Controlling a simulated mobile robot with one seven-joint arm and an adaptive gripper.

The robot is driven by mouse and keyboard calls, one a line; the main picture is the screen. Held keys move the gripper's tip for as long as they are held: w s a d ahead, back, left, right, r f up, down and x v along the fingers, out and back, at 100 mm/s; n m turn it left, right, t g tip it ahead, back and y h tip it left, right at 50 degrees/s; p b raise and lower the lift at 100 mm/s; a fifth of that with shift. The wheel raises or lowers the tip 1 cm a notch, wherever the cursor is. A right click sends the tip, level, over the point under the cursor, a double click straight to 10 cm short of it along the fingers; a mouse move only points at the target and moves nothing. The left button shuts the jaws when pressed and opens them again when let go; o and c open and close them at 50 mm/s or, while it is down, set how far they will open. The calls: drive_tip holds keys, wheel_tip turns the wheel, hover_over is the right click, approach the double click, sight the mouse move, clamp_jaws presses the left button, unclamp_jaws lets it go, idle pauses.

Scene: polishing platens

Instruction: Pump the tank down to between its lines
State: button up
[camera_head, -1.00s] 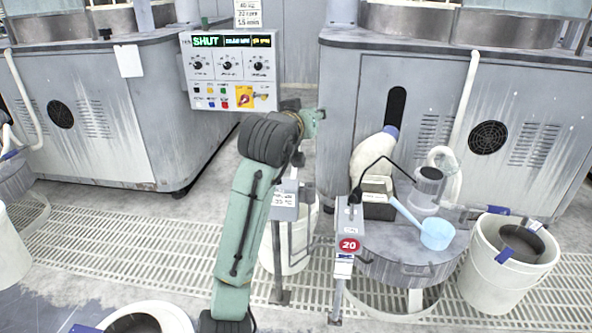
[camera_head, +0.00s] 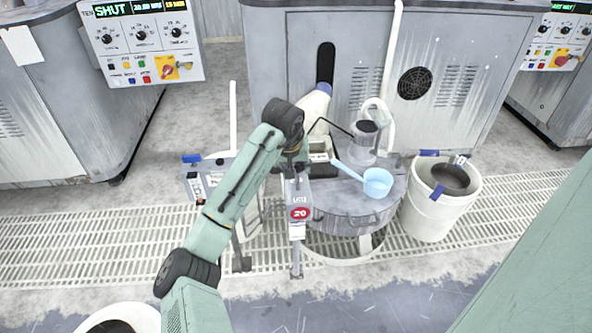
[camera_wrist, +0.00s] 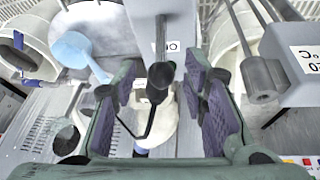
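The grey round tank (camera_head: 340,222) stands under a lid in front of the grey machine. A pump with a dark top (camera_head: 366,140) and a pale hose stands on the lid. A grey switch box (camera_head: 297,190) with a red 20 sign (camera_head: 300,213) stands on a post at the tank's front left. My gripper (camera_wrist: 165,90) is open. A dark knob-like piece (camera_wrist: 160,75) with a black cable shows between its fingers, and I cannot tell if they touch. In the head view my arm largely hides the gripper. The liquid level and lines are not visible.
A white bucket (camera_head: 428,218) stands to the right. Another labelled post box (camera_head: 196,185) stands left of my arm. A control panel (camera_head: 143,40) reading SHUT is at upper left.

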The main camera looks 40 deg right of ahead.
drive_tip(key=shift+x, duration=1.45)
drive_tip(key=shift+w, duration=0.1)
drive_tip(key=shift+c, duration=0.2)
drive_tip(key=shift+r, duration=0.1)
clamp_jaws()
